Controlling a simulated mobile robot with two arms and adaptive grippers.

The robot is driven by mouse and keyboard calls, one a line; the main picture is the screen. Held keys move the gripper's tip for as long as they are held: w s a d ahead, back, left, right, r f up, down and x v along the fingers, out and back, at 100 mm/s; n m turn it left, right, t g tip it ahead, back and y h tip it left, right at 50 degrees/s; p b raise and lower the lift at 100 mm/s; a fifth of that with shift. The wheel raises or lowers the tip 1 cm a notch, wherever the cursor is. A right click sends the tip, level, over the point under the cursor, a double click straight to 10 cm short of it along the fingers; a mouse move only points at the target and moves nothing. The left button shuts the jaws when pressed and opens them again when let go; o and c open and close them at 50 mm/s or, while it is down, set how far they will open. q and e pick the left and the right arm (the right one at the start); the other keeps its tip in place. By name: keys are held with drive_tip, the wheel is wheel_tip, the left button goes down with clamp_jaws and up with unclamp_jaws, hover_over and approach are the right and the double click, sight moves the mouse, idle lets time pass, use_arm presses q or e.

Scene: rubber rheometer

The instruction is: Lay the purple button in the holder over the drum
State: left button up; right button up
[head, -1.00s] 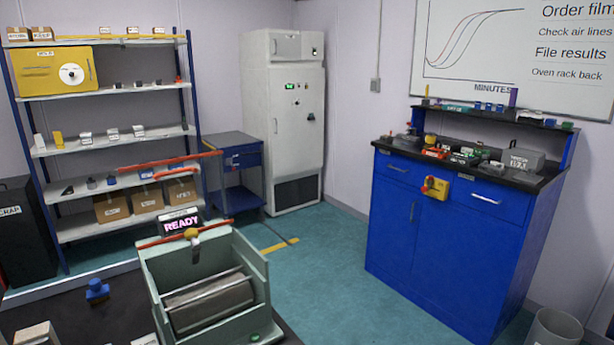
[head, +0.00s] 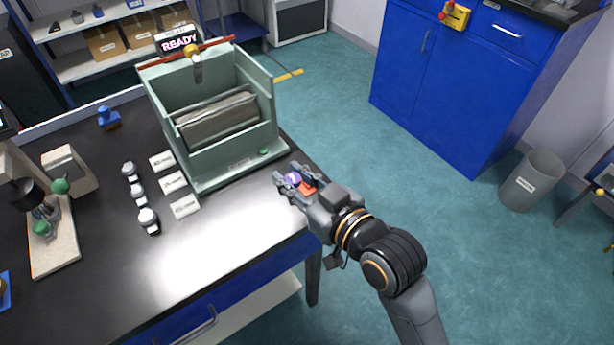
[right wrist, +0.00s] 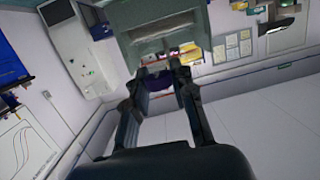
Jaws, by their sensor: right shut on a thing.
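My right gripper (head: 287,187) reaches in from the lower right in the head view, off the table's right edge. It is shut on the purple button (head: 293,179), which shows small between its fingers. In the right wrist view the purple button (right wrist: 160,82) sits between the fingertips, partly hidden. The green open-topped machine (head: 234,163) stands on the black table, up and left of the gripper. A grey drum (head: 215,122) lies inside it. A yellow and grey piece (head: 192,52), maybe the holder, is at its red bar (head: 215,47). My left gripper is out of view.
Several white-topped weights (head: 148,218) and white cards (head: 185,207) lie on the table left of the machine. A READY display (head: 179,42) stands behind it. A blue cabinet (head: 440,90) and grey bin (head: 533,180) stand right. Floor between is clear.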

drive_tip(key=shift+n+g+y, duration=0.7)
drive_tip(key=shift+n+y, duration=0.1)
drive_tip(key=a, duration=0.1)
drive_tip(key=s+a, duration=0.2)
drive_tip(key=shift+a+f, duration=0.1)
drive_tip(key=shift+a, duration=0.2)
drive_tip(key=w+d+f, duration=0.1)
drive_tip(key=w+f, duration=0.1)
drive_tip(key=w, duration=0.2)
drive_tip(key=w+d+f, duration=0.2)
drive_tip(key=w+f, duration=0.1)
drive_tip(key=w+d+f, duration=0.2)
drive_tip(key=w+f, duration=0.1)
drive_tip(key=w, duration=0.1)
drive_tip(key=shift+w+d+f, duration=0.1)
drive_tip(key=shift+w+f, duration=0.05)
drive_tip(key=shift+w, duration=0.15)
drive_tip(key=shift+w+d+f+b, duration=0.15)
drive_tip(key=shift+w+f+b, duration=0.2)
drive_tip(key=shift+f, duration=0.1)
drive_tip(key=f, duration=0.3)
drive_tip(key=shift+w+d, duration=0.15)
drive_tip(key=shift+w, duration=0.2)
drive_tip(key=shift+f, duration=0.25)
